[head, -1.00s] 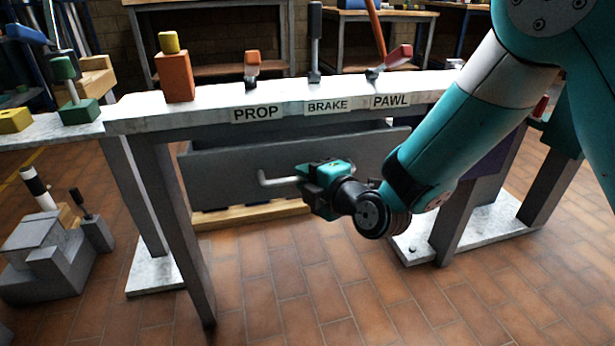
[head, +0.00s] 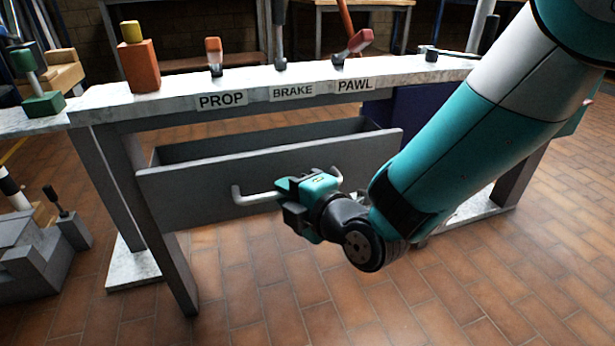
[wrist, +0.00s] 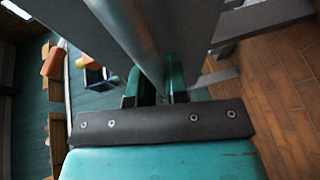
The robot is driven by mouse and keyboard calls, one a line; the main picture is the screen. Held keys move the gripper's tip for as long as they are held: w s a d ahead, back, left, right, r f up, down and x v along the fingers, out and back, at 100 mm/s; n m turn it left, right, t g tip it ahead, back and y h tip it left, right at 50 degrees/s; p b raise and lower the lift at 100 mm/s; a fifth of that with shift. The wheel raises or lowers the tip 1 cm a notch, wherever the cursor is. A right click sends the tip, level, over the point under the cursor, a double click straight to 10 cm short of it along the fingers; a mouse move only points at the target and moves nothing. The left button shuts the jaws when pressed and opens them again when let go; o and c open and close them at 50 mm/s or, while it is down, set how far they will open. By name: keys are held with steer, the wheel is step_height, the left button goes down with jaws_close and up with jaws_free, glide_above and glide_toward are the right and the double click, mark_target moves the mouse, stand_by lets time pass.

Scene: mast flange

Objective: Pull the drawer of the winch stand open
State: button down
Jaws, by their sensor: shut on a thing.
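The grey drawer (head: 190,188) of the winch stand (head: 135,109) is out from under the stand's top, and its hollow inside shows behind the front panel. A pale bar handle (head: 252,198) runs across the drawer front. My gripper (head: 290,187) is shut on the handle near its middle and hides that part of it. In the wrist view the fingers (wrist: 162,88) close around the grey bar (wrist: 140,40).
Labels PROP, BRAKE and PAWL mark the stand's front edge, with an orange-tipped lever (head: 214,55) and a red-handled lever (head: 355,45) above. An orange block (head: 139,68) stands at the top's left. Tiled floor (head: 270,290) in front is clear.

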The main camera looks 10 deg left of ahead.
steer(key=shift+s+d, duration=0.1)
steer(key=c, duration=1.1)
jaws_free()
steer(key=shift+c, duration=0.2)
